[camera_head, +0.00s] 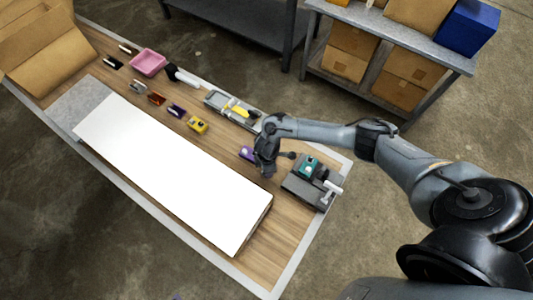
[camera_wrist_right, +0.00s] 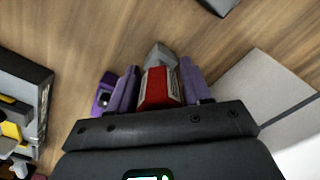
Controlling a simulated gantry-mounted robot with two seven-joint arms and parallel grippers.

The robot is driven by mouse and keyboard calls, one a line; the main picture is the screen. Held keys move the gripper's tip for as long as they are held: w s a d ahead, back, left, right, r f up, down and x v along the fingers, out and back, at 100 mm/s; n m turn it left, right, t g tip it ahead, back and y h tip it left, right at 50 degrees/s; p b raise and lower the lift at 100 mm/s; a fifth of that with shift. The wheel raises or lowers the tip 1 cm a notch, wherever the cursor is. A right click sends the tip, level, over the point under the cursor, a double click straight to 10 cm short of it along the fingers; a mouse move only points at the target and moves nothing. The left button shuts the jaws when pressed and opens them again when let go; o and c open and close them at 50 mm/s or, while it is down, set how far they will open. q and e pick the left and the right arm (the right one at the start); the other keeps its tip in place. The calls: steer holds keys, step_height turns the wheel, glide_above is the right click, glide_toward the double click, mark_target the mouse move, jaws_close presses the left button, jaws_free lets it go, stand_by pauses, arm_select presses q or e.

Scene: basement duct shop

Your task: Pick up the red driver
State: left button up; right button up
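The red driver (camera_wrist_right: 160,88) shows in the right wrist view, a red body with a grey tip pointing away from me. It sits between the purple fingers of my right gripper (camera_wrist_right: 160,90), which flank it closely on both sides and appear shut on it. In the head view my right gripper (camera_head: 265,165) is low over the wooden bench, right of the white panel, and hides the red driver. A small purple tip (camera_head: 176,297) at the bottom edge of the head view may be my left gripper; its state cannot be seen.
A purple item (camera_head: 247,153) lies close beside my right gripper. A grey block with a teal item (camera_head: 308,167) stands to its right. A grey tray (camera_head: 214,98) holds a yellow tool. The white panel (camera_head: 170,170) covers mid-bench. Several small items and a pink tray (camera_head: 148,62) lie farther left.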

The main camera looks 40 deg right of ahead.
steer(key=c, duration=0.7)
steer(key=shift+r, duration=0.15)
steer(key=shift+r, duration=0.55)
steer(key=r, duration=0.1)
steer(key=s+r+p, duration=0.1)
steer(key=r, duration=0.1)
steer(key=shift+d+r, duration=0.1)
steer(key=shift+r, duration=0.15)
steer(key=s+r, duration=0.2)
steer(key=s, duration=0.1)
steer(key=s+r+p, duration=0.1)
steer(key=s+r, duration=0.1)
steer(key=s, duration=0.2)
steer(key=s+r, duration=0.2)
steer(key=s, duration=0.1)
steer(key=shift+s+r+p, duration=0.1)
steer(key=shift+s+p, duration=0.2)
steer(key=shift+s, duration=0.05)
